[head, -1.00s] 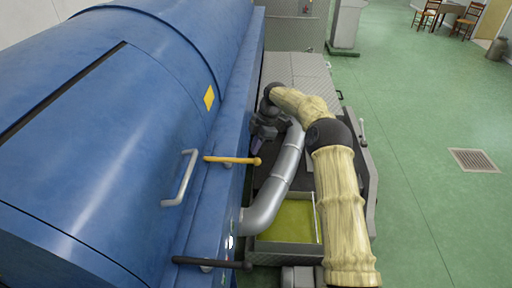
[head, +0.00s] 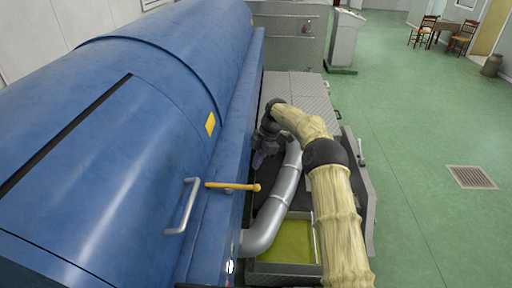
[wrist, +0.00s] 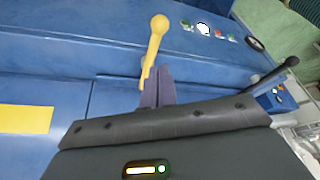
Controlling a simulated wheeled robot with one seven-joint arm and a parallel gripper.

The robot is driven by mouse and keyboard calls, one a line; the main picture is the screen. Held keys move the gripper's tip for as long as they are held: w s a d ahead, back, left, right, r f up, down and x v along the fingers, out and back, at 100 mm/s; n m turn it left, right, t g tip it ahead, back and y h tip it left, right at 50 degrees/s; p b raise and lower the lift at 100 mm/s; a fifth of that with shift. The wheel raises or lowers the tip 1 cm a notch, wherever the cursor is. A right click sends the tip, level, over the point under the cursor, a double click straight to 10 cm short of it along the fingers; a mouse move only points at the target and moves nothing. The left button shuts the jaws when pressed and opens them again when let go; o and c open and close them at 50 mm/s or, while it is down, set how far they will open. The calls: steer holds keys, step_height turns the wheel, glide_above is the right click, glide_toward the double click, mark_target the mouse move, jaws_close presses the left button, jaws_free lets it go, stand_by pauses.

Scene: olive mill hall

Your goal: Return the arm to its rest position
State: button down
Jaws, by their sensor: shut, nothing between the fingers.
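My gripper (head: 261,158) is at the end of my arm, which has yellowish sleeves and dark joints. In the head view it is beside the blue machine's right side, above and to the right of the yellow lever (head: 235,186). In the wrist view my gripper's purple fingers (wrist: 157,88) are together and empty. There the yellow lever (wrist: 157,40) shows just beyond the fingertips; I cannot tell whether they touch.
The large blue machine (head: 140,110) fills the left, with a metal handle (head: 183,207). A grey pipe (head: 277,205) runs down by a tray of yellow-green liquid (head: 285,243). A black lever (wrist: 285,68) shows in the wrist view. Green floor (head: 420,150) lies open at right.

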steer(key=s+d+f+m+t+h+b, duration=0.1)
steer(key=s+d+f+m+b, duration=0.2)
steer(key=s+m, duration=0.4)
steer(key=s+d+f+m+t+h+b, duration=0.1)
steer(key=s+d+f+m+b, duration=0.2)
steer(key=s, duration=1.3)
steer(key=s+d+f+m+t+h+b, duration=0.1)
steer(key=s+d+f+m+t+b, duration=0.1)
steer(key=s+d+m+b, duration=0.5)
steer(key=s+f+m+b, duration=0.1)
steer(key=s+m+b, duration=0.1)
steer(key=s+m, duration=0.3)
steer(key=shift+s+f+m+h+b, duration=0.2)
steer(key=shift+s+m+h+b, duration=0.1)
steer(key=shift+w, duration=0.1)
